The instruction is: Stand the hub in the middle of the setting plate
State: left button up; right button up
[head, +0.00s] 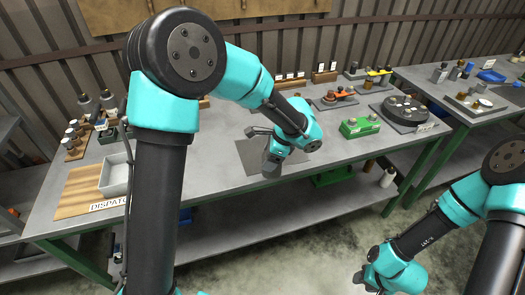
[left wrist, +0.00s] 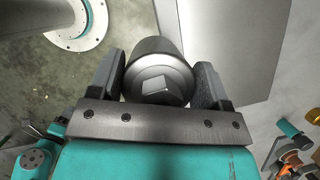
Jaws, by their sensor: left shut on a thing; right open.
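The hub (left wrist: 160,78) is a grey metal cylinder with a square boss on its near end, seen close up in the left wrist view. My left gripper (left wrist: 160,88) is shut on it, one finger on each side. In the head view my left gripper (head: 271,165) is low over the bench at the dark square setting plate (head: 249,152), covering part of its right side. I cannot pick out the hub there, or tell whether it touches the plate. My right gripper (head: 369,280) is open and empty, low at the front right, away from the bench.
A green box (head: 360,127) and a round dark fixture (head: 407,108) stand right of the plate. A grey tray (head: 115,177) lies on the wooden dispatch board (head: 80,192) at the left. Several small parts line the back. The bench in front of the plate is clear.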

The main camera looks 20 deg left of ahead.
pick_arm(q)
jog(key=shift+w, duration=0.1)
jog(key=w+a+f, duration=0.1)
jog(key=w+a, duration=0.3)
jog(key=w, duration=1)
jog(key=shift+w+a+f, duration=0.15)
jog(key=shift+w, duration=0.2)
jog(key=shift+w, duration=0.1)
jog(key=shift+w+a+f, duration=0.1)
jog(key=shift+w+f, duration=0.1)
jog(key=shift+f, duration=1.6)
jog(key=shift+f, duration=0.15)
jog(key=o, duration=1.6)
jog(key=shift+c, duration=0.2)
